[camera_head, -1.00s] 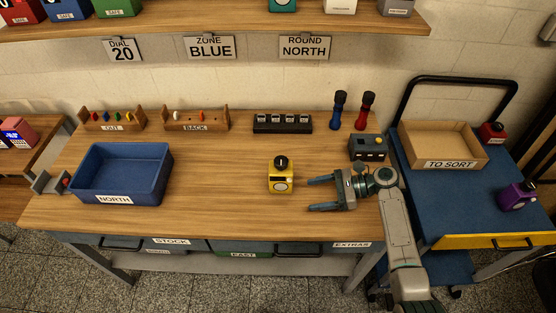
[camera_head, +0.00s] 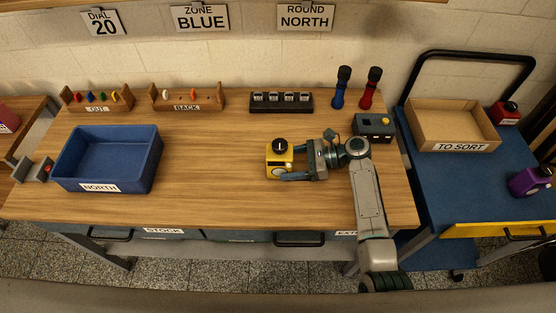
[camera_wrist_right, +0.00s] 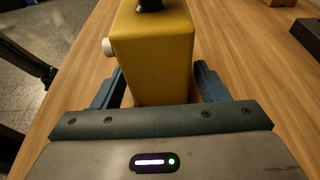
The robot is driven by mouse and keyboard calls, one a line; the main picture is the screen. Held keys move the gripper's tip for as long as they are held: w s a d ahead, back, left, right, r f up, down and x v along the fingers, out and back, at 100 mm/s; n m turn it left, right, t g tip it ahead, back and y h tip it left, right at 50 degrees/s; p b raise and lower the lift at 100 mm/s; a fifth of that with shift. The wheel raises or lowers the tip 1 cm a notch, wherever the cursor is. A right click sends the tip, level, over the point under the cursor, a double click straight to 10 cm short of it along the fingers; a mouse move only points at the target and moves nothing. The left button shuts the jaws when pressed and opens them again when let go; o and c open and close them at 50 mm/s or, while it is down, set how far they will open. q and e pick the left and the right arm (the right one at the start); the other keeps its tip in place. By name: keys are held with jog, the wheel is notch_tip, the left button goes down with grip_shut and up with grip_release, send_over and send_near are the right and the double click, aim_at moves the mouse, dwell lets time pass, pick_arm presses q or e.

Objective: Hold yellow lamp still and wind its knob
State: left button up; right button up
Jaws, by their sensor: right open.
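The yellow lamp (camera_head: 272,160) stands upright on the wooden table, with a black knob (camera_head: 280,145) on top and a pale round disc on its front. My right gripper (camera_head: 289,165) reaches in from the right at the lamp, low on its body. In the right wrist view the lamp's yellow body (camera_wrist_right: 155,55) stands between the two open fingers (camera_wrist_right: 158,88), with a small white stud on its left side. Gaps seem to show beside the fingers; contact is not clear. Only the bottom of the black knob shows there. My left gripper is not in view.
A blue NORTH tray (camera_head: 152,172) stands on the left of the table. Racks marked OUT (camera_head: 97,107) and BACK (camera_head: 187,107) and a dark block row (camera_head: 281,108) line the back. A grey box (camera_head: 373,130) stands behind my right arm. The cart with the TO SORT box (camera_head: 458,147) is right.

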jog(key=shift+s+a, duration=0.1)
jog(key=shift+a, duration=0.6)
jog(key=shift+a+f, duration=0.2)
jog(key=shift+f, duration=0.05)
jog(key=shift+c, duration=0.5)
jog(key=c, duration=0.5)
